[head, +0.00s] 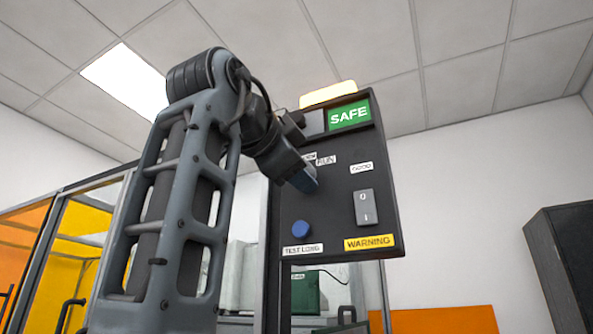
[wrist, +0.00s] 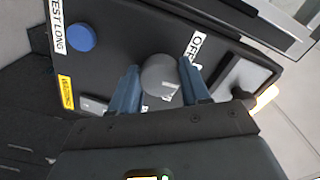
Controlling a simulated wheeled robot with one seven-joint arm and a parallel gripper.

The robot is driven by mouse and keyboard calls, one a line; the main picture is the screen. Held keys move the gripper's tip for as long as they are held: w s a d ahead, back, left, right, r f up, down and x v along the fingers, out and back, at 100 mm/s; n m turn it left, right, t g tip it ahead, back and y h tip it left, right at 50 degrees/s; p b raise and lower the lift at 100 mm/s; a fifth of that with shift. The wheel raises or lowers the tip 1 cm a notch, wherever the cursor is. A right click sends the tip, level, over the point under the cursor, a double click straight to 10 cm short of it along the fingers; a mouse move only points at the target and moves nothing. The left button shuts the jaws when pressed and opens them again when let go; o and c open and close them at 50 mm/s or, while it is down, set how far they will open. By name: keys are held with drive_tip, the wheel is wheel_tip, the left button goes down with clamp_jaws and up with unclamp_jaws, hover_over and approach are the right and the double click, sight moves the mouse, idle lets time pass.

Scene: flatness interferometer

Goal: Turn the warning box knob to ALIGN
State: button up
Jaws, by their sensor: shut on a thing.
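The black warning box (head: 335,215) is in the middle of the head view, with a lit green SAFE sign and a yellow WARNING label. My gripper (head: 306,184) is at the front of the box, beside the RUN label (head: 326,160), and hides the knob there. In the wrist view the round grey knob (wrist: 160,76) sits between the two blue fingers of my gripper (wrist: 159,68), which are shut on it. A label reading OFF (wrist: 195,43) is beside the knob. I cannot read an ALIGN label, and the knob's pointer direction cannot be told.
A blue TEST LONG button (head: 301,229) is below the gripper; it also shows in the wrist view (wrist: 81,38). A rocker switch (head: 365,207) is to the right. An amber lamp (head: 328,95) tops the box. A dark cabinet (head: 560,265) stands far right.

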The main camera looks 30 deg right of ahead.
idle(0.3)
drive_tip(key=o, duration=1.1)
drive_tip(key=shift+c, duration=0.2)
drive_tip(key=shift+s+a, duration=0.1)
drive_tip(key=b+v, duration=0.2)
drive_tip(key=v, duration=0.5)
drive_tip(key=shift+a, duration=0.2)
drive_tip(key=shift+s, duration=0.15)
